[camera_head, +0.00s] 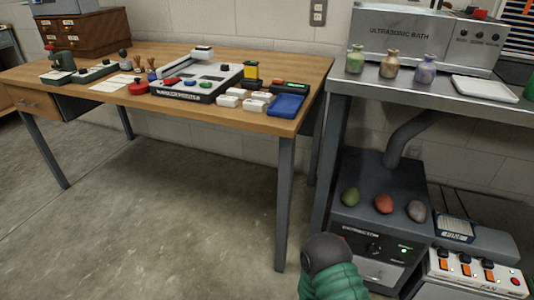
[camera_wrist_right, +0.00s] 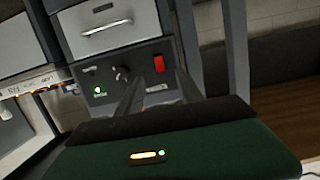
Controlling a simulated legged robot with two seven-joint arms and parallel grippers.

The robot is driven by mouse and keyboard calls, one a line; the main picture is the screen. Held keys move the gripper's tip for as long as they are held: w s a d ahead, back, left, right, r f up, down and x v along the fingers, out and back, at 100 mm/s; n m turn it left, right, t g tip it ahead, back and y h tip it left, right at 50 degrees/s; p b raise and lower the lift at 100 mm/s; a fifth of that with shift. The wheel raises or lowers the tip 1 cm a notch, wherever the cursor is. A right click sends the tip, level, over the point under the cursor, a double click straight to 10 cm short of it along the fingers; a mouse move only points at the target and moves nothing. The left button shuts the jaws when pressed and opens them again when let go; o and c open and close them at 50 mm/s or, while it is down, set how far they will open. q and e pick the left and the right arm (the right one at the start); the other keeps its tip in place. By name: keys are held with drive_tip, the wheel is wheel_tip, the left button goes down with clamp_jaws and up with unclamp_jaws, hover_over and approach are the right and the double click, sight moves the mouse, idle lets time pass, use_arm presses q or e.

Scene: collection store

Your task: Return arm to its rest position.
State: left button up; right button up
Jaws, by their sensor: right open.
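My right arm, with a green padded sleeve and dark rounded joint, shows at the bottom of the head view, right of centre, over the floor in front of the extractor (camera_head: 371,244). My right gripper (camera_wrist_right: 158,92) shows in the right wrist view as two dark fingers spread apart. I see nothing held between them. Its green housing fills the bottom of that view. Beyond the fingers is a dark panel with a knob, a green light and a red switch (camera_wrist_right: 159,64). My left arm and gripper are not in view.
A wooden table (camera_head: 225,118) with devices, small white boxes and a blue tray (camera_head: 285,105) stands at left. A metal bench (camera_head: 440,95) holds vases and a white tray (camera_head: 484,89). Several control units stand beneath it. The floor (camera_head: 165,220) is clear at left.

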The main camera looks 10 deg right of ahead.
drive_tip(key=w+a+r+n+g+y+p, duration=0.25)
drive_tip(key=a+r+g+y+p, duration=0.35)
drive_tip(key=r, duration=0.5)
drive_tip(key=s+a+r+n+g+y+p, duration=0.2)
drive_tip(key=s+r+n+g+p, duration=0.25)
drive_tip(key=s+r, duration=0.8)
wheel_tip(320, 180, up, 37)
drive_tip(key=p, duration=3.8)
drive_tip(key=shift+s+m, duration=0.3)
drive_tip(key=shift+s, duration=0.15)
drive_tip(key=shift+d+g, duration=0.1)
drive_tip(key=shift+g, duration=0.15)
